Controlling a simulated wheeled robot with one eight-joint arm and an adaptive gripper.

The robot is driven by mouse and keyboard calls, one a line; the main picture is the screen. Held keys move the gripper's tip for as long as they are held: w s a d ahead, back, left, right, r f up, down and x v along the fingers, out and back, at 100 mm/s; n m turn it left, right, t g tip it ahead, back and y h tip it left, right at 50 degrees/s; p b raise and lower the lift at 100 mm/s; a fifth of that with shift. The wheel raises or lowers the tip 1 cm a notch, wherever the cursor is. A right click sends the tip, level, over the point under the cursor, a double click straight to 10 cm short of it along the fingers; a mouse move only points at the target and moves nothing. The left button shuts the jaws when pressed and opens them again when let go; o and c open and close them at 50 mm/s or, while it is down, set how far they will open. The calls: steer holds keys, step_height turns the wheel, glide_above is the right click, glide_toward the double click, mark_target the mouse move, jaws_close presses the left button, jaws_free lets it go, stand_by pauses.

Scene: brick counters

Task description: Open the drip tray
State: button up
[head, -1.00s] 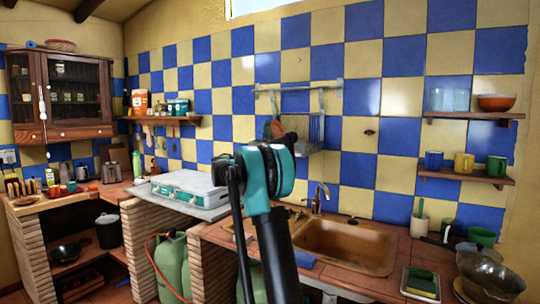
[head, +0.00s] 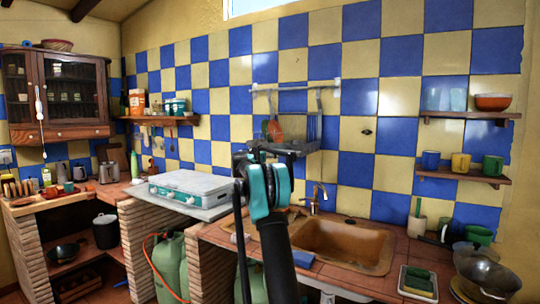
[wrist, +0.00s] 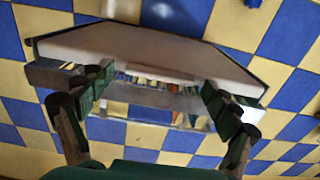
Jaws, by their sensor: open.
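A grey rack (head: 309,130) hangs on the tiled wall above the sink in the head view. What looks like the drip tray, a pale, wide panel with dark edges (wrist: 150,47), spans the wrist view; I cannot tell how far open it is. My gripper (wrist: 155,94) is open, its two dark green fingers apart in front of the panel's lower side, with a glassy, reflective strip between them. I cannot tell whether a finger touches it. In the head view my arm rises in front of the sink and hides the rack's lower left part; the fingertips are unclear there.
The sink (head: 343,245) with its tap (head: 318,195) lies below the rack. A camp stove (head: 190,187) stands on the counter at left. Shelves with cups and bowls (head: 465,170) are at right. The wall lies close behind the rack.

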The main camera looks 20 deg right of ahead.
steer(key=shift+c, duration=0.2)
steer(key=c, duration=1.6)
steer(key=shift+v, duration=9.95)
steer(key=shift+c, duration=0.2)
steer(key=o, duration=1.7)
steer(key=v, duration=1.2)
steer(key=shift+s, duration=0.1)
